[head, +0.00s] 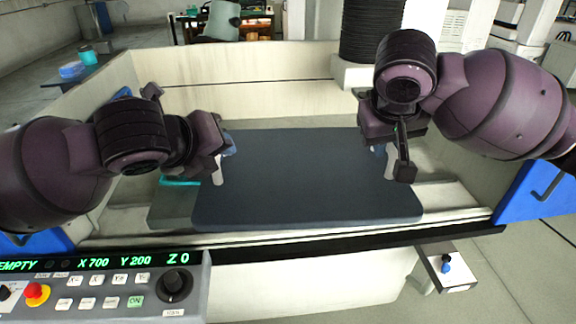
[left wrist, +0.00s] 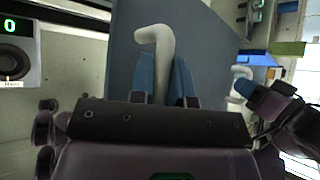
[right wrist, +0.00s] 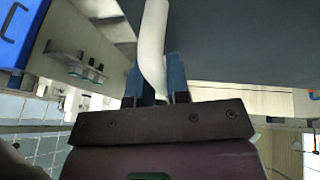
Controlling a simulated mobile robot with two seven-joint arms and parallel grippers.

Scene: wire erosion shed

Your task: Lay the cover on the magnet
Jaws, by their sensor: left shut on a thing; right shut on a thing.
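The cover (head: 305,185) is a flat dark blue-grey panel with a white handle at each side. My left gripper (head: 226,150) is shut on the left handle (head: 218,172), a bent white bar between blue fingers in the left wrist view (left wrist: 163,60). My right gripper (head: 379,149) is shut on the right handle (head: 390,165), which also shows in the right wrist view (right wrist: 152,45). The panel spans between both grippers, looks roughly level and appears raised inside the machine tank. A grey-green block (head: 172,208) shows past its left edge; I cannot tell whether it is the magnet.
Pale tank walls (head: 270,65) stand behind and beside the panel. A black ribbed column (head: 370,30) rises at the back. A control panel (head: 100,290) with knob and buttons is at front left. A small shelf (head: 447,272) juts out at front right.

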